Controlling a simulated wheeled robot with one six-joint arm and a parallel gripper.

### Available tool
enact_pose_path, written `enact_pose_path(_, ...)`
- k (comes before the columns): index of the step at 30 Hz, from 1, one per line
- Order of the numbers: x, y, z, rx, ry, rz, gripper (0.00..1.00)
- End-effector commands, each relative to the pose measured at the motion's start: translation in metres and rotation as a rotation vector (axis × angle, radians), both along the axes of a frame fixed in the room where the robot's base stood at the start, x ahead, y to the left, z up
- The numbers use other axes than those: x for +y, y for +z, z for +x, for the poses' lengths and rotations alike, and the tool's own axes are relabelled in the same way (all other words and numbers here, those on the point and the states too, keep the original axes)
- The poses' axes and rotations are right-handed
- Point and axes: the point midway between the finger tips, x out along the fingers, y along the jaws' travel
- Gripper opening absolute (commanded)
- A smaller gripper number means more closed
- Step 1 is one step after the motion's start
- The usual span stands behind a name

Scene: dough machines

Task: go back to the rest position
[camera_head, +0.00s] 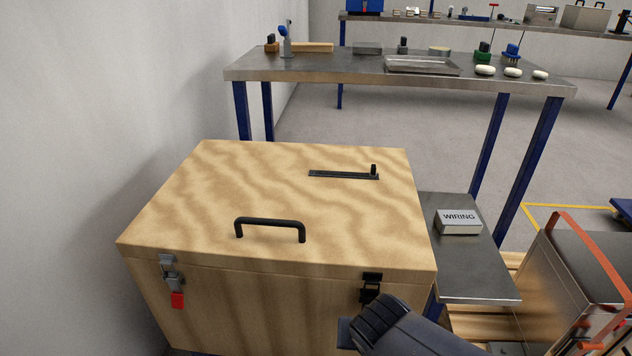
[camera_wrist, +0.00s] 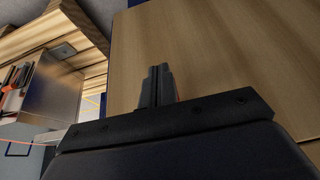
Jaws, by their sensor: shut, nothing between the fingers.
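My gripper (camera_wrist: 158,86) shows in the wrist view with its two fingers together and nothing between them. It faces the plain wooden side of a large box, and I cannot tell how far apart they are. In the head view my arm comes in from the bottom right, in front of the right part of the wooden box (camera_head: 200,215). The fingers are mostly hidden there. The box lid is down, with a black handle (camera_head: 270,225) on top. A dark latch (camera_head: 371,285) is at its front right, close to my arm. A second latch (camera_head: 169,268) with a red tag is at the front left.
A metal workbench (camera_head: 320,75) with a tray and small tools stands behind the box. A box marked WIRING (camera_head: 458,222) sits on a low metal shelf at right. A metal case with an orange handle (camera_head: 570,275) stands at the lower right. A wall closes the left side.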

Motion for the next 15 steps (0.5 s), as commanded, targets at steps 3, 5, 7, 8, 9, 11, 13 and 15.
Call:
enact_pose_path(3,0.0001,-0.0107,-0.0002,0.0,0.001,0.0,0.0)
enact_pose_path(5,0.0001,-0.0127,-0.0003,-0.001,0.001,-0.001,0.0)
enact_pose_path(7,0.0001,-0.0139,-0.0003,-0.001,0.001,0.0,0.0)
enact_pose_path(8,0.0001,-0.0142,-0.0002,-0.001,0.001,0.0,0.0)
enact_pose_path(9,0.0002,-0.0143,-0.0002,-0.001,0.001,0.0,0.0)
enact_pose_path(11,0.0002,-0.0142,-0.0002,-0.001,0.001,0.0,0.0)
enact_pose_path(13,0.0001,-0.0139,-0.0003,-0.001,0.001,0.0,0.0)
enact_pose_path(15,0.0001,-0.0139,-0.0003,-0.001,0.001,0.0,0.0)
